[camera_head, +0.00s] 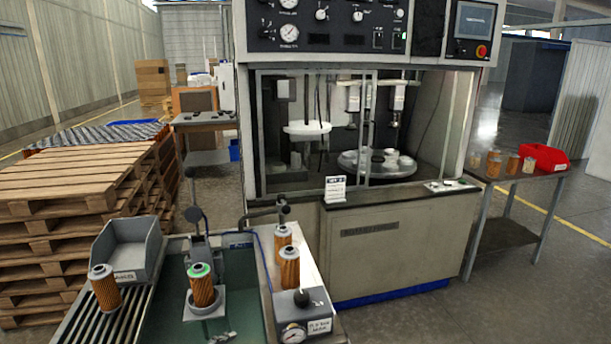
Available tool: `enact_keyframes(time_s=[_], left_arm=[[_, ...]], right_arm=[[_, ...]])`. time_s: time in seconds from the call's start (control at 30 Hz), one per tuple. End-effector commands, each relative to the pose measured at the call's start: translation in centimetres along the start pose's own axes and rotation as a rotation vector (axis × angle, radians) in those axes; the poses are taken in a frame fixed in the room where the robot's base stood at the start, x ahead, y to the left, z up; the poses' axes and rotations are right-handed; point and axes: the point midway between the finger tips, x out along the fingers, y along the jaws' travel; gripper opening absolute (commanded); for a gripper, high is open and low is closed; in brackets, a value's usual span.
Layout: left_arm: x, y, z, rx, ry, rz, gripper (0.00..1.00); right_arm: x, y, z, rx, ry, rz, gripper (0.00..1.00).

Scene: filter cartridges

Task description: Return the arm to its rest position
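Neither of my arms or grippers shows in the head view. An orange filter cartridge with a green ring on top (202,290) stands upright in a fixture (204,311) over the green basin at the front. Another orange cartridge (106,292) stands on the slatted rack (92,325) to the left. Two more cartridges, a rear one (283,240) and a nearer one (289,270), stand on the light ledge to the right of the basin.
A grey bin (127,258) sits behind the left cartridge. A gauge box (305,312) stands at the front right. A large machine (400,240) fills the middle. Wooden pallets (75,195) are stacked left. A side table (520,172) holds several cartridges and a red bin (543,157).

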Motion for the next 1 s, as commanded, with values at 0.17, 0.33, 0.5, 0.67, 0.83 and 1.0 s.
enact_keyframes(time_s=[0.17,0.33,0.5,0.67,0.83,1.0], left_arm=[[-3.2,6.2,6.8,-0.213,0.037,-0.092,0.62],[-8.1,11.5,14.5,-0.383,-0.033,-0.193,0.62],[-13.5,17.1,21.8,-0.533,-0.179,-0.251,0.62],[-16.6,20.6,25.1,-0.611,-0.262,-0.261,0.62],[-17.5,21.5,26.1,-0.620,-0.286,-0.258,0.62],[-17.5,21.5,26.1,-0.619,-0.287,-0.257,0.62]], right_arm=[[-0.2,-0.1,-1.1,0.000,0.016,-0.003,0.40],[-0.4,-0.3,-1.7,0.004,0.026,-0.004,0.40],[-0.5,-0.4,-2.2,0.008,0.032,-0.005,0.40],[-0.7,-0.4,-2.2,0.010,0.032,-0.004,0.40],[-0.7,-0.4,-2.1,0.010,0.030,-0.004,0.40],[-0.7,-0.4,-2.0,0.010,0.030,-0.004,0.40]])
